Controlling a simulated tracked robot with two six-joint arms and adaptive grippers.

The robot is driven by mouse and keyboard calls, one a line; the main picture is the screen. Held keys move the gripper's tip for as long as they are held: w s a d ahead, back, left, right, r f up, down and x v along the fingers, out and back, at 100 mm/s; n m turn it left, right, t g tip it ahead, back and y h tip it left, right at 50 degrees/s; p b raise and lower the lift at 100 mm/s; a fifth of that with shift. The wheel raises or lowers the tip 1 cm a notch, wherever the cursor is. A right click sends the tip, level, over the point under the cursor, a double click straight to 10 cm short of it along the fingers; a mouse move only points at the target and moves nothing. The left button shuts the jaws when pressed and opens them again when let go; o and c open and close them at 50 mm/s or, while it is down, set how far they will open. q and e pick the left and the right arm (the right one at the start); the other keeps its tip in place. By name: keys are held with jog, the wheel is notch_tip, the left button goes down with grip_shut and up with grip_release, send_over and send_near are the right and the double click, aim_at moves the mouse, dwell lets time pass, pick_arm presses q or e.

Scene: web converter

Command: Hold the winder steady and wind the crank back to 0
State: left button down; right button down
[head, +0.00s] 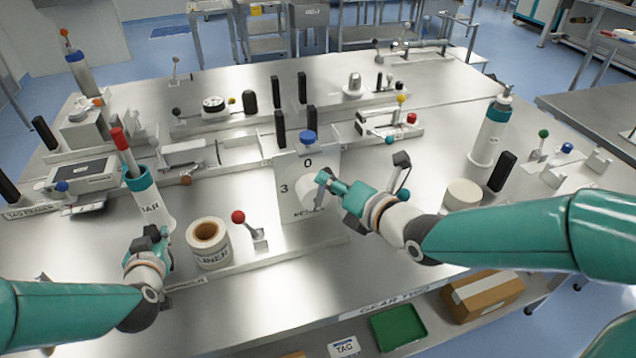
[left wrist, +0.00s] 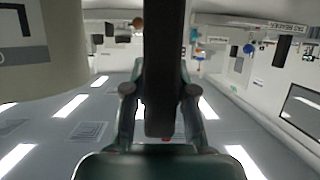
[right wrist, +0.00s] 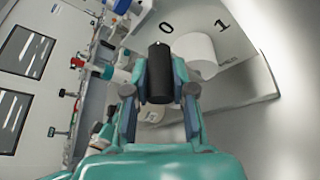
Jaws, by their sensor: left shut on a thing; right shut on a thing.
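The winder (head: 295,207) is a pale upright panel with a 0 at its top and a 3 at its left. Its white round hub (head: 308,192) also shows in the right wrist view (right wrist: 195,52), beside 0 and 1. My right gripper (head: 325,178) is at the hub, shut on the black crank handle (right wrist: 160,72); the head view hides most of the handle. My left gripper (head: 152,238) is at the left front, shut on a black upright bar (left wrist: 163,70). What the bar is fixed to is hidden.
A white cylinder (head: 150,203) with a teal band and red-topped rod stands close behind my left gripper. A liner roll (head: 208,245) and red-knobbed lever (head: 239,217) stand between my arms. A white round block (head: 463,194) is right of my right gripper.

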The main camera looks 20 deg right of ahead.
pick_arm(q)
jog(key=shift+s+d+f, duration=0.15)
jog(key=shift+s+f, duration=0.05)
jog(key=shift+f, duration=0.3)
pick_arm(e)
jog(key=shift+a, duration=0.8)
jog(key=c, duration=1)
grip_release()
jog(key=shift+s, duration=0.1)
jog(key=v, duration=0.7)
jog(key=shift+s+d, duration=0.15)
jog(key=shift+s, duration=0.05)
pick_arm(q)
jog(key=shift+r, duration=0.3)
pick_arm(e)
jog(key=shift+w, duration=0.1)
